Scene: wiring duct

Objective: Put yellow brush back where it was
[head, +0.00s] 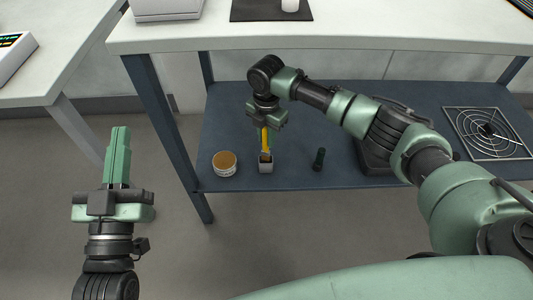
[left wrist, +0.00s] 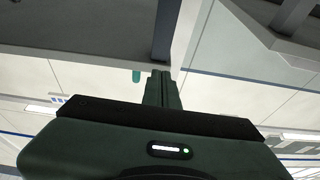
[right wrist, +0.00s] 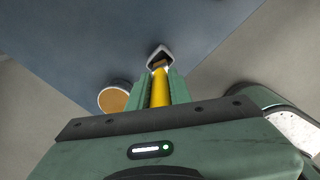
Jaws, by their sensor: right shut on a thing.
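The yellow brush (head: 265,139) hangs roughly upright, handle up, in my right gripper (head: 266,126), which is shut on it. In the right wrist view the brush (right wrist: 160,88) runs away from between the fingers, bristle end toward a small grey square holder (right wrist: 152,53). In the head view the holder (head: 266,168) stands on the blue lower shelf directly under the brush. The brush's lower end overlaps the holder's mouth; I cannot tell how deep it sits inside. My left gripper (head: 118,135) is shut and empty, off the shelf's left side.
A round tin with a tan top (head: 224,164) stands left of the holder. A dark bottle-like object (head: 319,159) is to its right. The blue shelf (head: 230,110) lies under a white tabletop (head: 330,38). A wire fan-like grille (head: 489,133) is at far right. A table leg (head: 165,130) stands at left.

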